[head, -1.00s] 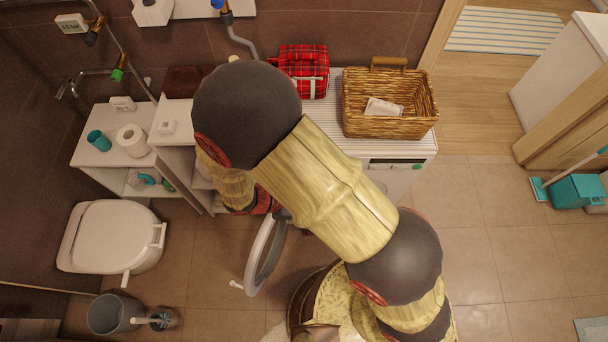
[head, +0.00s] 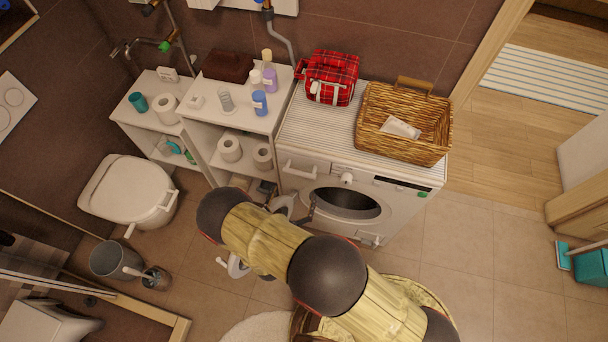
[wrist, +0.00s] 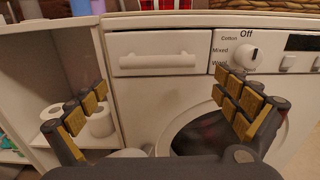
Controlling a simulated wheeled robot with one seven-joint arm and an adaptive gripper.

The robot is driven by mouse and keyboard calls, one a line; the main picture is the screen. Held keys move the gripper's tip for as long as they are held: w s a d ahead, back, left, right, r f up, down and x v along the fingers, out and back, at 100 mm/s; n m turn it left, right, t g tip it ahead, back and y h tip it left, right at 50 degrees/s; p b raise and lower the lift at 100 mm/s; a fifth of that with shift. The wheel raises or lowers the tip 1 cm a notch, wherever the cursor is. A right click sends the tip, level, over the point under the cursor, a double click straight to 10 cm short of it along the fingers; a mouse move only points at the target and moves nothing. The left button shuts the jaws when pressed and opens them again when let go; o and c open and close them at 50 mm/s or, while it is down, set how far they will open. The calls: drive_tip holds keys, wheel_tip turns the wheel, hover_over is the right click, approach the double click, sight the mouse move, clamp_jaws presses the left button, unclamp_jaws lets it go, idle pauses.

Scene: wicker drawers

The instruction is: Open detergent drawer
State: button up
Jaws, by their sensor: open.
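The washing machine (head: 402,207) has a closed white detergent drawer (head: 300,169) at the upper left of its front. In the wrist view the drawer (wrist: 180,43) is straight ahead at the top, with a horizontal bar handle (wrist: 157,62). The dial (wrist: 243,56) is to its right. My gripper (wrist: 162,98) is open and empty. Its two fingers are spread wide, below and in front of the drawer, apart from it. In the head view my arm covers part of the gripper.
The machine's round door (head: 238,267) stands open at the left, partly behind my arm. A white shelf (head: 235,118) with bottles and paper rolls adjoins the machine's left side. A wicker basket (head: 385,143) and a red plaid bag (head: 335,75) sit on top.

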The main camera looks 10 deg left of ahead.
sight(299, 172)
drive_tip(key=w, duration=0.8)
drive_tip(key=shift+d+r, duration=0.15)
drive_tip(key=shift+r, duration=0.1)
drive_tip(key=shift+c, duration=1.1)
drive_tip(key=c, duration=1.1)
drive_tip(key=shift+c, duration=0.3)
